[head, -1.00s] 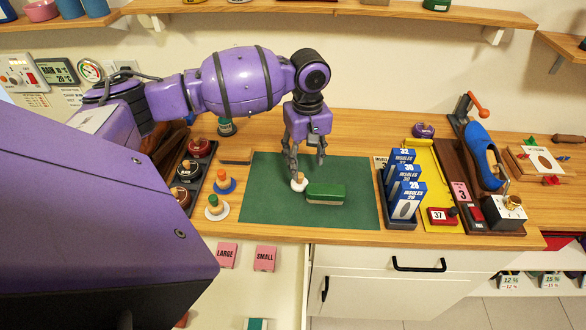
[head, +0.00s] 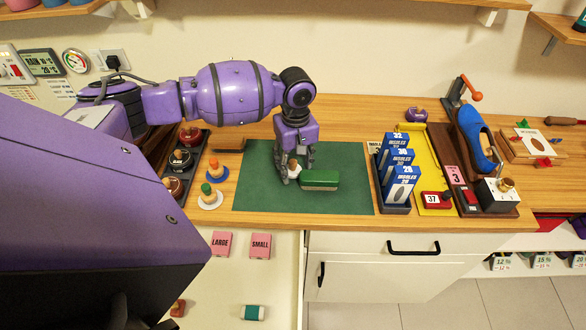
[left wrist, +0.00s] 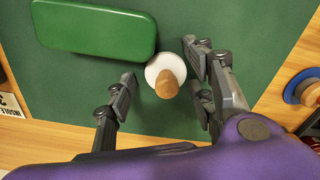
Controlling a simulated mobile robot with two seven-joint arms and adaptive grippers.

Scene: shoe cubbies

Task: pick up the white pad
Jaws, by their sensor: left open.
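The white pad (head: 294,176) is a small round white disc with a wooden knob on top. It rests on the green mat (head: 262,195), close to the left end of a green block (head: 320,180). My left gripper (head: 297,174) points down at the pad, fingers apart and low near the mat. In the left wrist view, the white pad (left wrist: 160,62) and its brown knob lie between the two open fingers (left wrist: 161,72), with a visible gap to the left finger and the right finger close to the disc. My right gripper does not show.
To the right stands a rack of blue insole boxes (head: 401,186). The mat's front left is clear.

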